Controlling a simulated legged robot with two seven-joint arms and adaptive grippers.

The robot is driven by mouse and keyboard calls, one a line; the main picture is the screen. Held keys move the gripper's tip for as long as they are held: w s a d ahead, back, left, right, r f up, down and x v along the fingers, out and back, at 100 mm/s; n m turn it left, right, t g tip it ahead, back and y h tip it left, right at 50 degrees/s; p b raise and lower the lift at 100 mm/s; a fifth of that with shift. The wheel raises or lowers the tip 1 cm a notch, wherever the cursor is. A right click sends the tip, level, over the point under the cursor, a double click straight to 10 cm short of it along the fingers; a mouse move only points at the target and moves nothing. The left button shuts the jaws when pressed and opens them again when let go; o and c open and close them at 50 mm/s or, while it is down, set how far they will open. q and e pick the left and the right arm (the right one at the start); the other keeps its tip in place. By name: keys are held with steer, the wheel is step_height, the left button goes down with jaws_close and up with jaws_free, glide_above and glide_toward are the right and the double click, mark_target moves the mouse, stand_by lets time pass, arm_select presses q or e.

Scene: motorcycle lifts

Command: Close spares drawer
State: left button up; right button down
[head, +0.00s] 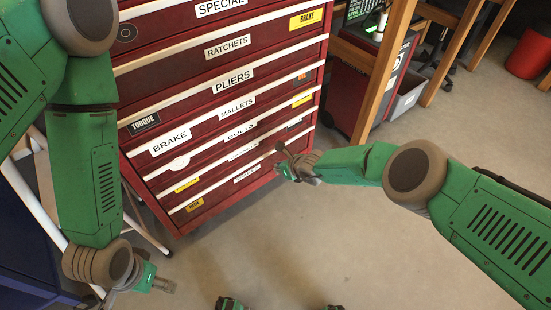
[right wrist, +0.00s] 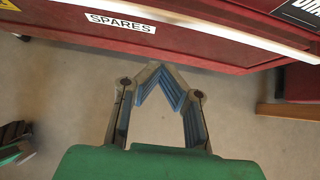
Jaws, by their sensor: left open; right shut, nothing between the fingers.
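The spares drawer front (right wrist: 205,28) crosses the top of the right wrist view, with a white SPARES label (right wrist: 120,22) and a pale edge strip. In the head view it seems to be the lowest drawer of the red cabinet, with a small label (head: 245,174) too small to read surely. I cannot tell how far it stands out. My right gripper (right wrist: 163,76) is shut and empty, its fingertips just below the drawer front in the picture; contact is unclear. In the head view the right gripper (head: 287,171) is by the cabinet's lower right corner. My left gripper (head: 165,285) is open and empty, low at left.
The red tool cabinet (head: 190,80) has several labelled drawers. A wooden-legged bench (head: 383,75) and a red cart (head: 350,95) stand behind at right. A white metal frame (head: 147,228) is at the cabinet's left. Open floor (head: 290,250) lies in front.

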steer(key=p+v, duration=0.7)
steer(key=p, duration=0.3)
steer(key=shift+s+p, duration=0.3)
steer(key=shift+p, duration=0.05)
steer(key=shift+s, duration=0.1)
steer(key=s+d+f+n+g+h, duration=0.25)
steer(key=s+d+n+g, duration=0.2)
steer(key=s+n, duration=0.55)
steer(key=s+d+r+n+g+h, duration=0.1)
steer(key=s+d+r+n+h, duration=0.15)
steer(key=s+d, duration=0.35)
steer(key=s+d+r+n+h, duration=0.1)
steer(key=s+d+n, duration=0.2)
steer(key=s+d, duration=0.3)
steer(key=s+d+r+n, duration=0.5)
steer(key=s+r+n, duration=0.1)
steer(key=s+r, duration=0.2)
steer(key=s+d+r+n, duration=0.6)
steer(key=s+r, duration=0.2)
steer(key=r, duration=0.1)
steer(key=shift+d+n, duration=0.2)
steer(key=shift+n, duration=0.15)
